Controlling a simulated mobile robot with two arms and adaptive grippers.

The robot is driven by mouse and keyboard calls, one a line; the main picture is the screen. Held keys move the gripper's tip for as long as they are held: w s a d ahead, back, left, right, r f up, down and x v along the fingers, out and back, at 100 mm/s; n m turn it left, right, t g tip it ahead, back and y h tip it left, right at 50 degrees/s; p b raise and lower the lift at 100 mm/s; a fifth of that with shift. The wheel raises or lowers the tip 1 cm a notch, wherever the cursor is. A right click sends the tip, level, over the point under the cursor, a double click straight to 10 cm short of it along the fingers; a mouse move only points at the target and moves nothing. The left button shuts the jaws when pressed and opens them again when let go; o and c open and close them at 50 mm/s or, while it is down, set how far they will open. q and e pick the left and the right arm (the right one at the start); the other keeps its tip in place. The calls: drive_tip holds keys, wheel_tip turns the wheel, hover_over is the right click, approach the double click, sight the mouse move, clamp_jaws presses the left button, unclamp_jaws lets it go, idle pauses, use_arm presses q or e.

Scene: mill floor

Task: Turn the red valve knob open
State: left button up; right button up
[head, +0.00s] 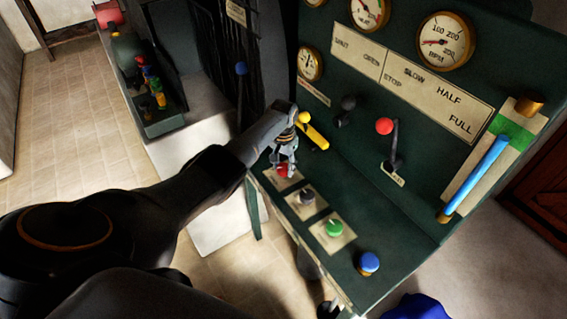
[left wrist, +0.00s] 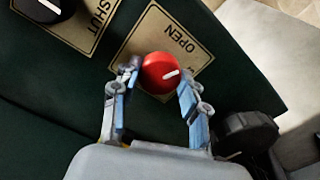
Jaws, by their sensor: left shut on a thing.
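The red valve knob (head: 283,172) is the farthest of several knobs on the sloped front of the dark green panel (head: 400,245). In the left wrist view the round red knob (left wrist: 158,70) has a white pointer mark directed to the right and slightly up. It sits on a tan plate (left wrist: 151,28) that reads OPEN. My left gripper (head: 284,166) reaches down over the knob, shut on it, with one finger on each side. The fingers partly hide the knob and its plate in the head view. My right gripper is not in view.
Beside it are a black knob (head: 306,196), a green knob (head: 334,227) and a blue knob (head: 369,262). A yellow lever (head: 314,137), a black lever (head: 347,104) and a red-tipped lever (head: 385,126) stand close behind. A dark handwheel (left wrist: 247,132) shows near the right finger.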

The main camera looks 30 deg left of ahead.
sight(284, 167)
use_arm(q)
drive_tip(key=shift+n+p, duration=0.5)
drive_tip(key=shift+n, duration=1.8)
drive_tip(key=o, duration=1.2)
drive_tip(key=shift+c, duration=0.2)
wheel_tip(284, 167, up, 12)
